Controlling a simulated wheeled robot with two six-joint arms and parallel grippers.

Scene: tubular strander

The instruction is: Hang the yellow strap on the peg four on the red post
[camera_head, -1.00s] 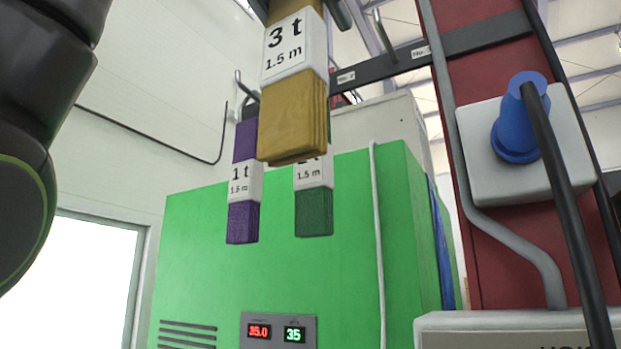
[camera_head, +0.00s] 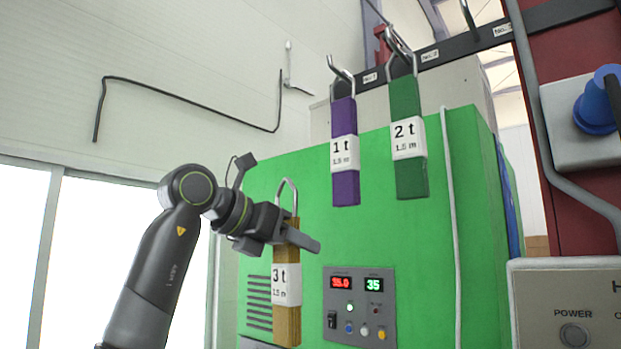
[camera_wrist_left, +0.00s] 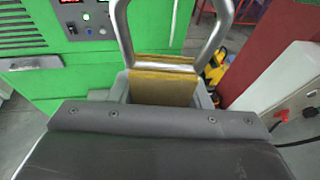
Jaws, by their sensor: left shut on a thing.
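The yellow strap (camera_head: 287,319) has a white label reading "3 t 1.5 m" and a metal loop at its top. It hangs upright from my left gripper (camera_head: 296,235), which is shut on it just below the loop. In the left wrist view the yellow strap (camera_wrist_left: 163,84) sits between the jaws with its loop above. The dark peg rail (camera_head: 455,47) runs up to the red post (camera_head: 579,222) at the right. The peg (camera_head: 467,14) near the third label is bare. Peg four cannot be made out. My right gripper is not in view.
A purple strap (camera_head: 345,187) marked 1 t and a green strap (camera_head: 410,179) marked 2 t hang from the first two pegs. The green cabinet (camera_head: 300,190) stands behind. A blue plug on a white box (camera_head: 575,140) is fixed to the post.

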